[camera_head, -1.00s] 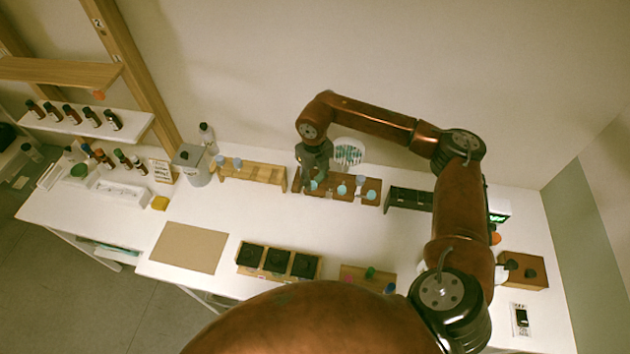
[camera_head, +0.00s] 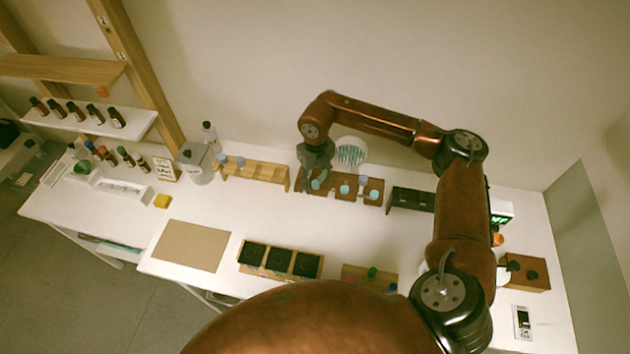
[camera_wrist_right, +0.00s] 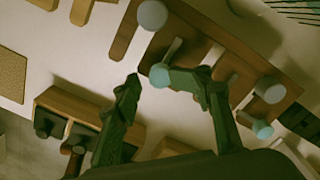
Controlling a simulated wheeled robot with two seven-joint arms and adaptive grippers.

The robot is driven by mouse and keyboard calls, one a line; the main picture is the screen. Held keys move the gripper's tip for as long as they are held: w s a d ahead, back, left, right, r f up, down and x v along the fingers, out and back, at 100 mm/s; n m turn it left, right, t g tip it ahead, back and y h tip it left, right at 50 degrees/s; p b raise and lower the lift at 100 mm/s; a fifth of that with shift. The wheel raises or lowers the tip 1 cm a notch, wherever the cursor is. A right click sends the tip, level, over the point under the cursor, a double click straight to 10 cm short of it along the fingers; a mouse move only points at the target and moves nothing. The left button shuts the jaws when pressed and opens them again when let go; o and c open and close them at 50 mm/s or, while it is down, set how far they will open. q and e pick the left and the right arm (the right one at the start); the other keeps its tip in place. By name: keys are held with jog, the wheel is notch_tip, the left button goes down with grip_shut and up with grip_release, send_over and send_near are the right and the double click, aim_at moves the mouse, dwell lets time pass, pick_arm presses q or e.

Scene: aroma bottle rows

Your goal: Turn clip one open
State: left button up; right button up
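A brown wooden rack (camera_head: 330,193) with several pale blue round knobs stands at the back of the white table. Which knob belongs to clip one is not marked. My right gripper (camera_head: 314,178) points down over the rack's left end, by the leftmost knob (camera_head: 316,184). In the right wrist view, my right gripper (camera_wrist_right: 153,84) has its two dark fingers apart. A pale blue knob (camera_wrist_right: 159,75) shows close to the right fingertip; whether they touch I cannot tell. Other knobs (camera_wrist_right: 270,90) sit farther along the rack. My left gripper is not in view.
A lighter wooden rack (camera_head: 255,171) stands left of the brown one, a dark rack (camera_head: 411,199) right of it. A wooden holder with black squares (camera_head: 279,260) and a tan board (camera_head: 190,246) lie in front. The table's middle is clear.

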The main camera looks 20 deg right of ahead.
aim_at(316, 183)
notch_tip(316, 183, up, 12)
dwell(0.6)
dwell(0.4)
